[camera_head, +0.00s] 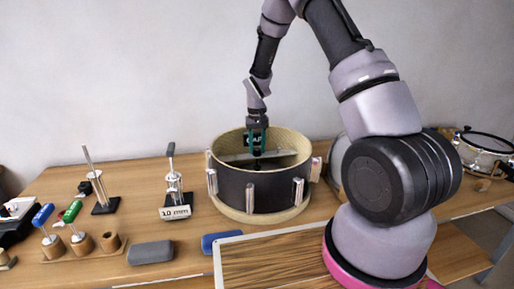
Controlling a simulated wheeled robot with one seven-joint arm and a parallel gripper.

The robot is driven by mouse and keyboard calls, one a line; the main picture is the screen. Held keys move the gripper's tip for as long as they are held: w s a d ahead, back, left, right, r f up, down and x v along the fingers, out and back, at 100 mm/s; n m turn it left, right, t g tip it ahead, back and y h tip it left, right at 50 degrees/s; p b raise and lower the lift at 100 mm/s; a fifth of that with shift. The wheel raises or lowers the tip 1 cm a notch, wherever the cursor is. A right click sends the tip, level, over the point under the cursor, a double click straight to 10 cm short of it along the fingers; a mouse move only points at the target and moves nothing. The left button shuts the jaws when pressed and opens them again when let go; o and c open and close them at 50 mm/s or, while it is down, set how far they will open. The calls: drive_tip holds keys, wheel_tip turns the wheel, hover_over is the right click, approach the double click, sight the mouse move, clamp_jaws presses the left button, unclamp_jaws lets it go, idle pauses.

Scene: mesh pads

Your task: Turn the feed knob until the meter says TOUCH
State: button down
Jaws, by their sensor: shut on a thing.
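A round drum shell (233,190) with a dark wall, pale rim and silver lugs stands on the bench, open at the top. A grey bar (285,155) crosses its inside. My gripper (257,153) reaches down into the shell from above, its fingers shut on a small dark thing at the bar, which looks like the feed knob (257,164). The knob is mostly hidden by the fingers. A small dark display with pale green lettering, likely the meter (249,141), shows behind my gripper. It is partly covered and its word is too small to read surely.
Blue and green handled tools stand in a wooden holder (85,247). A grey block (151,253), a blue block (220,241) and a framed panel (275,257) lie in front. A snare drum (484,155) is at right.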

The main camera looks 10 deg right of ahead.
drive_tip(key=shift+c, duration=2.3)
unclamp_jaws()
wheel_tip(320, 180, up, 11)
wheel_tip(320, 180, up, 9)
drive_tip(key=t, duration=0.1)
hover_over(257, 149)
drive_tip(key=s+d, duration=0.2)
drive_tip(key=s, duration=0.2)
drive_tip(key=s+d+r+m+t+y, duration=0.1)
drive_tip(key=s+d+r+m+t, duration=0.1)
drive_tip(key=s+r, duration=0.6)
drive_tip(key=s+d+r+m+t, duration=0.1)
drive_tip(key=s+r, duration=0.3)
drive_tip(key=s, duration=0.5)
drive_tip(key=s+d+r+t+y, duration=0.1)
drive_tip(key=s+r+t, duration=0.2)
drive_tip(key=s, duration=0.6)
drive_tip(key=shift+r+m, duration=0.4)
